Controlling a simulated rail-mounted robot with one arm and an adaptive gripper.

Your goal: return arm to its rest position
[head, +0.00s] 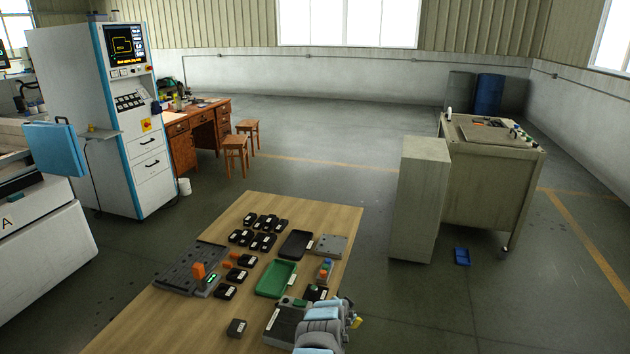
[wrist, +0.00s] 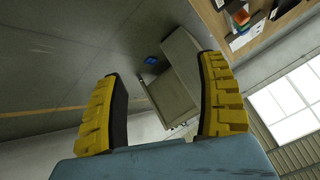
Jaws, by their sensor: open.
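My gripper (wrist: 163,105) shows in the wrist view with its two yellow, ridged fingers spread wide apart and nothing between them. The wrist view is tilted, with the floor and a grey cabinet beyond the fingers. In the head view my arm is folded at the front right corner of the wooden table (head: 340,215). A small yellow part of my gripper (head: 357,321) shows past the arm's right side, and the rest of it is hidden there.
The table holds several black blocks (head: 237,327), a green tray (head: 276,279), a dark tray (head: 297,244) and a grey fixture (head: 176,279) with an orange part. A pale cabinet (head: 420,195) and a machine cart (head: 490,185) stand beyond.

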